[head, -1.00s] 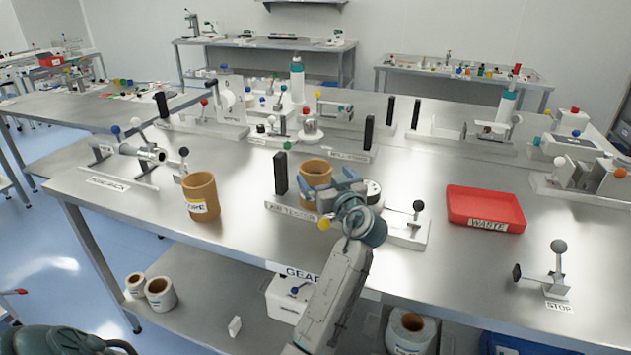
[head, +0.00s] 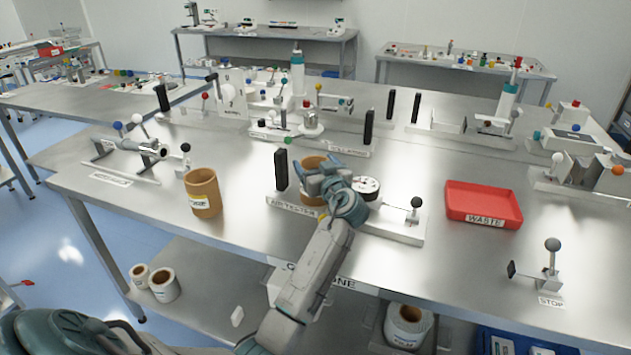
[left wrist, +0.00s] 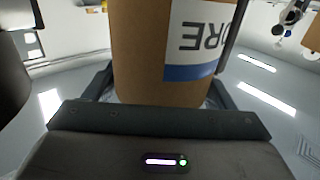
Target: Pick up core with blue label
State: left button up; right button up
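A brown cardboard core (head: 311,188) stands upright on the air tester (head: 294,210), partly hidden by my left gripper (head: 325,168). In the left wrist view this core (left wrist: 145,45) carries a white label with a blue band and upside-down dark letters. The core lies between the two fingers of my left gripper (left wrist: 160,88), with narrow gaps seeming to show beside it, so the fingers look open around it. A second brown core (head: 202,188) stands to the left, with a white label that shows a yellowish lower edge. My right gripper is not in view.
A dark post (head: 281,171) stands just left of the core, and a round gauge (head: 366,187) is close on its right. A red waste tray (head: 484,203) and a stop lever (head: 551,270) are farther right. Bare table (head: 240,225) lies between the two cores.

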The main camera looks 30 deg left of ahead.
pick_arm(q)
jog(key=c, duration=0.4)
